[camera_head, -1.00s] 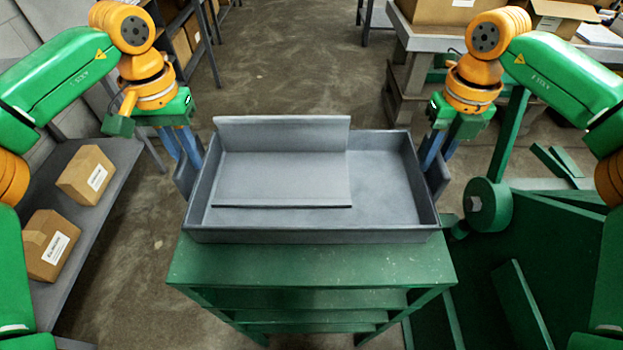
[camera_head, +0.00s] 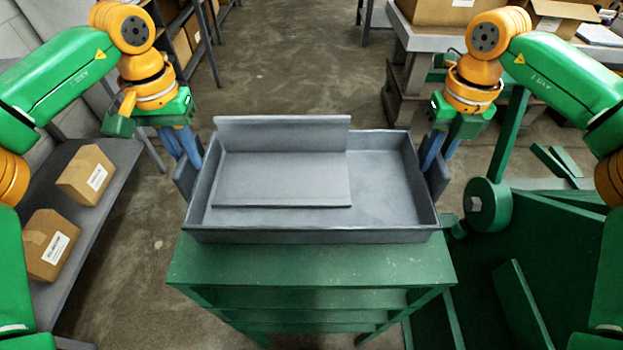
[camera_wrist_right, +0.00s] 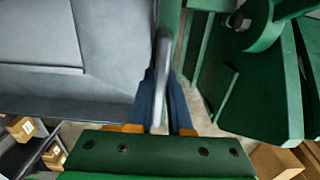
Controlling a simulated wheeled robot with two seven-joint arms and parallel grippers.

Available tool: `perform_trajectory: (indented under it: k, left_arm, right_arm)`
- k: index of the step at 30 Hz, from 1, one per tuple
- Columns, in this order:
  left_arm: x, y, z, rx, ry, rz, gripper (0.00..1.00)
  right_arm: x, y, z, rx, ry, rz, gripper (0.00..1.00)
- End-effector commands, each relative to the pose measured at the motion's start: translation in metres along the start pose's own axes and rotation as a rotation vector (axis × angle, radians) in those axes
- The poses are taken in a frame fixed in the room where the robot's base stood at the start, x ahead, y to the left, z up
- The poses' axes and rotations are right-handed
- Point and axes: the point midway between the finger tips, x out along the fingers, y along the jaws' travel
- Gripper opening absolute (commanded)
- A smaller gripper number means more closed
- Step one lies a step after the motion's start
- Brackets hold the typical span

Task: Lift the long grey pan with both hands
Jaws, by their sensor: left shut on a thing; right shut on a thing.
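The long grey pan (camera_head: 388,195) is over the top of the green stand (camera_head: 310,262), with an L-shaped grey sheet piece (camera_head: 283,180) lying in its left and middle part. My left gripper (camera_head: 188,160) is shut on the pan's left end handle. My right gripper (camera_head: 434,158) is shut on the right end handle. In the right wrist view, the blue fingers of this gripper (camera_wrist_right: 164,100) close on both sides of the upright grey handle plate. The pan looks level. Whether its underside touches the stand cannot be told.
A grey shelf (camera_head: 118,205) with cardboard boxes (camera_head: 86,174) stands at the left. A green machine (camera_head: 560,250) with a round part is close at the right. A bench (camera_head: 415,45) with boxes is at the back right. The floor behind the pan is clear.

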Motion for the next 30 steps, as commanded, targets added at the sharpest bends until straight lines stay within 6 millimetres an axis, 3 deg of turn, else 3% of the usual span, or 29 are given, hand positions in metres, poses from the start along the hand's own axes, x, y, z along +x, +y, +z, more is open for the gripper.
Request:
perform_trajectory:
  k: [11, 22, 30]
  left_arm:
    - [-0.004, -0.001, 0.000, -0.003, 0.002, -0.002, 0.00]
    - [-0.052, -0.001, 0.000, -0.003, 0.001, -0.002, 0.00]
    - [-0.051, -0.001, 0.000, -0.003, 0.001, -0.003, 0.00]
  right_arm:
    - [-0.004, -0.001, 0.000, 0.002, -0.002, -0.002, 0.00]
    - [-0.052, -0.001, 0.000, 0.003, -0.001, -0.002, 0.00]
    - [-0.051, -0.001, 0.000, 0.003, -0.001, -0.002, 0.00]
